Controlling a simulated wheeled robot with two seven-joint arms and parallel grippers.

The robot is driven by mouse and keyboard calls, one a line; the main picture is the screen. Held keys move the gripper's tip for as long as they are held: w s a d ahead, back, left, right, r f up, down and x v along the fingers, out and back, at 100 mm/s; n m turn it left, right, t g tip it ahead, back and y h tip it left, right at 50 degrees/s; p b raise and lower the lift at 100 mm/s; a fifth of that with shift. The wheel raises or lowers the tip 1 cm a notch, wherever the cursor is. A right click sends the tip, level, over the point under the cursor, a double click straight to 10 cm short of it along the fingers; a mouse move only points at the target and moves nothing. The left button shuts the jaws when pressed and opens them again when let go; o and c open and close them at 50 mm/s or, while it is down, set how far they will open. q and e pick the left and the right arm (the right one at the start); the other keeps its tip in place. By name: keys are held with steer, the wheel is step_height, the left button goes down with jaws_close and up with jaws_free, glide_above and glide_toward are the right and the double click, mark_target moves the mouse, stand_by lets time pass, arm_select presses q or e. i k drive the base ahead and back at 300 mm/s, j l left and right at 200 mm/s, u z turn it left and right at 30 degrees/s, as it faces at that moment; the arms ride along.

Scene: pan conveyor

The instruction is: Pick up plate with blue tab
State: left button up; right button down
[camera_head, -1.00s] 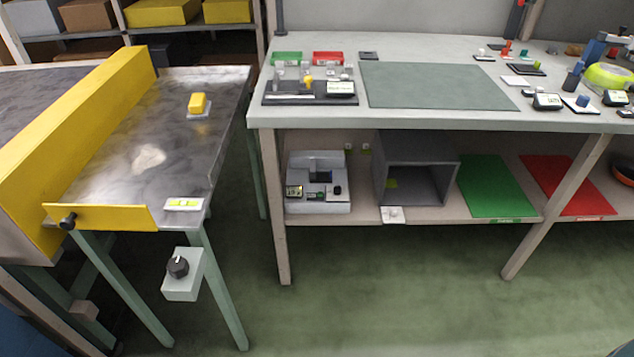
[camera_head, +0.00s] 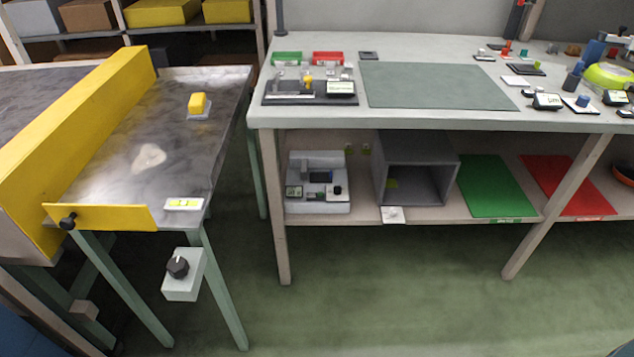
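A small white plate (camera_head: 574,106) with a blue tab (camera_head: 583,101) lies near the right end of the workbench top, close to its front edge. Neither of my grippers is in view.
Labelled items such as a display (camera_head: 547,101) crowd the right end. A conveyor table (camera_head: 190,150) with a yellow guard (camera_head: 75,145) stands at left. Green floor (camera_head: 390,300) is clear in front.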

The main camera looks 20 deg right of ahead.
mark_target(314, 177)
steer(key=i+l+z, duration=0.1)
steer(key=l, duration=0.3)
steer(key=i+l+z, duration=0.15)
steer(key=l, duration=0.25)
steer(key=i+l+z, duration=0.1)
steer(key=l, duration=0.3)
steer(key=i+l+z, duration=0.1)
steer(key=i+l, duration=0.15)
steer(key=l, duration=0.1)
